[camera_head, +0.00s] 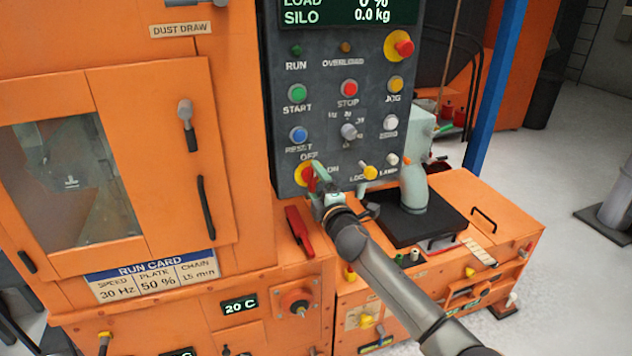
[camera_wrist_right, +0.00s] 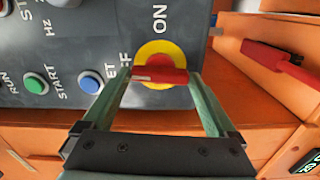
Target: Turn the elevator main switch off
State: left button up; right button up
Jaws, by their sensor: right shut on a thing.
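The main switch is a red handle on a yellow disc (camera_head: 300,174) at the lower left of the dark control panel (camera_head: 325,120), with OFF above it and ON to its right. In the right wrist view the red handle (camera_wrist_right: 160,75) lies across the yellow disc (camera_wrist_right: 160,52), in line with the partly covered OFF label. My right gripper (camera_head: 318,180) is shut on the red handle, with one pale green finger at each end of it in the wrist view. In the head view the gripper hides part of the switch. My left gripper is not in view.
The panel has a green START button (camera_head: 298,93), a red STOP button (camera_head: 349,88), a blue RESET button (camera_head: 298,135) and a red emergency knob (camera_head: 404,46). A red lever (camera_head: 300,231) sits just below the switch. A blue post (camera_head: 493,90) stands at right.

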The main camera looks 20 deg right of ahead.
jog(key=shift+f+n, duration=0.1)
jog(key=shift+n, duration=0.5)
jog(key=o, duration=1)
jog(key=s, duration=1.2)
jog(key=shift+s+d, duration=0.25)
